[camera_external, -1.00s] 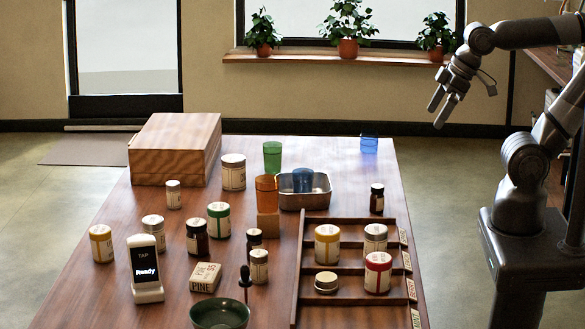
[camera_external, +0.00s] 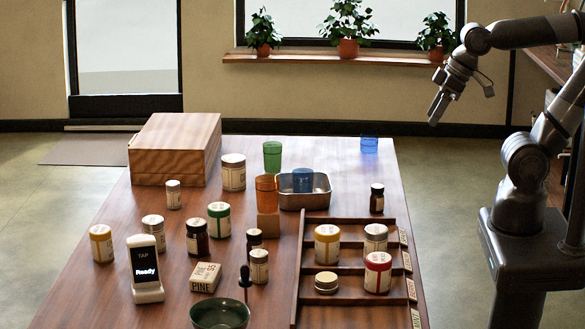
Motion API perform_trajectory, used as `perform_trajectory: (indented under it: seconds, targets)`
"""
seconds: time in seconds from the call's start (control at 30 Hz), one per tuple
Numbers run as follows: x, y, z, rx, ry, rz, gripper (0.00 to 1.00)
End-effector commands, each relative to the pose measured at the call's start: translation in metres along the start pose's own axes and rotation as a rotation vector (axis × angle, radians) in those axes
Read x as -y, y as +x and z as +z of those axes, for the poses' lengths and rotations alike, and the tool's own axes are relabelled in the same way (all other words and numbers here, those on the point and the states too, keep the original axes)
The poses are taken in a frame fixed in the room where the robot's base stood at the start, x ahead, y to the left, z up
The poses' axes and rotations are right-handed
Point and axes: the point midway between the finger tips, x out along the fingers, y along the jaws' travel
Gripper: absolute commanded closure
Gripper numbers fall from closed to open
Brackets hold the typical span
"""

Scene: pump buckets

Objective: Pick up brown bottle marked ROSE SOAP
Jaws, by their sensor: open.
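Three brown bottles with dark caps and pale labels stand upright on the table: one left of centre (camera_external: 197,238), one beside the wooden rack (camera_external: 254,240), partly hidden by a pale jar, and one at the right edge behind the rack (camera_external: 377,200). The label writing is too small to read, so I cannot tell which is marked ROSE SOAP. My gripper (camera_external: 435,111) is open and empty. It hangs in the air right of and beyond the table, away from all the bottles.
A wooden rack (camera_external: 301,262) holds several jars at the right. A metal tray (camera_external: 291,202) with a blue cup, an orange cup (camera_external: 266,193) and a green cup (camera_external: 272,157) stand behind. A wooden box (camera_external: 160,163) fills the back left. A green bowl (camera_external: 220,314) is in front.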

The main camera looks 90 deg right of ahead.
Motion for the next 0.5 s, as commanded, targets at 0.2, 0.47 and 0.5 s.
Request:
perform_trajectory:
  seconds: [0.2,0.47,0.5]
  targets:
    - [-0.020,0.039,-0.025,0.089,0.471,0.018,0.39]
    - [-0.059,0.099,-0.048,0.181,1.145,0.102,0.39]
    - [-0.066,0.109,-0.050,0.192,1.250,0.121,0.39]
